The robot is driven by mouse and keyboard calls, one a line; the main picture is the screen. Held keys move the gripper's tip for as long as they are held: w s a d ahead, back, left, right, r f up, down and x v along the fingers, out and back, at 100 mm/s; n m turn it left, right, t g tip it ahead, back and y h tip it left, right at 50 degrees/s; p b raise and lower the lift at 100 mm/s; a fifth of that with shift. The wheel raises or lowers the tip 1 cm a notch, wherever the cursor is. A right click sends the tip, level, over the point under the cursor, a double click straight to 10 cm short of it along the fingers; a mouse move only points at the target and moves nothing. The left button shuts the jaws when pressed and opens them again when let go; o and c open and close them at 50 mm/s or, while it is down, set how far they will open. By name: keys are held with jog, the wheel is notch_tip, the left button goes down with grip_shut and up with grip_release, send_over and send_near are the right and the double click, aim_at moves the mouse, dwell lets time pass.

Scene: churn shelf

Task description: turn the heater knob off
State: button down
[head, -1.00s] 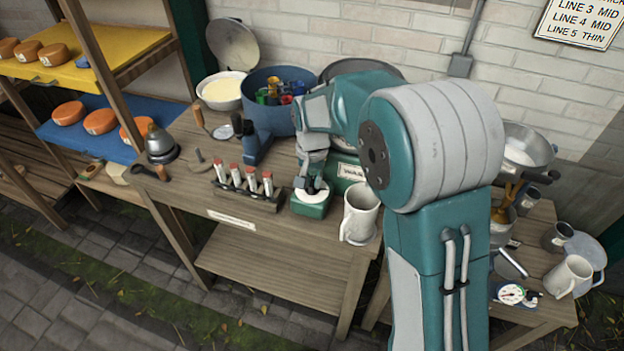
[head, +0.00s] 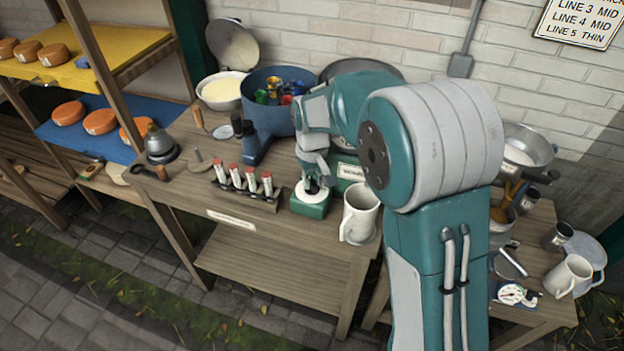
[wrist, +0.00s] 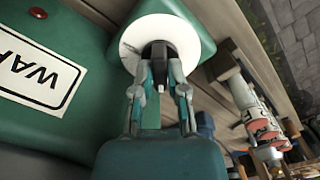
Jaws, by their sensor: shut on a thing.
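The heater is a green box (head: 312,208) on the wooden bench, with a white round dial plate (head: 303,194) on it. In the wrist view the white dial (wrist: 192,45) has a dark knob (wrist: 157,52) at its middle. My gripper (head: 314,186) is over the dial; in the wrist view my gripper (wrist: 160,72) has its two fingers closed on either side of the knob. A white label (wrist: 35,70) reading "WA…" is on the green body at left. The knob's pointer direction is not clear.
A white mug (head: 359,215) stands close to the right of the heater. A rack of red-capped vials (head: 245,185) stands to the left. A blue pot (head: 272,90) with coloured items is behind. A bell (head: 160,143) is further left.

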jog(key=shift+w+r, duration=0.15)
jog(key=shift+w, duration=0.05)
dwell(0.3)
jog(key=c, duration=0.7)
grip_release()
jog(key=shift+o, duration=0.2)
jog(key=shift+a, duration=0.1)
notch_tip(320, 180, up, 12)
jog(key=shift+a, duration=0.1)
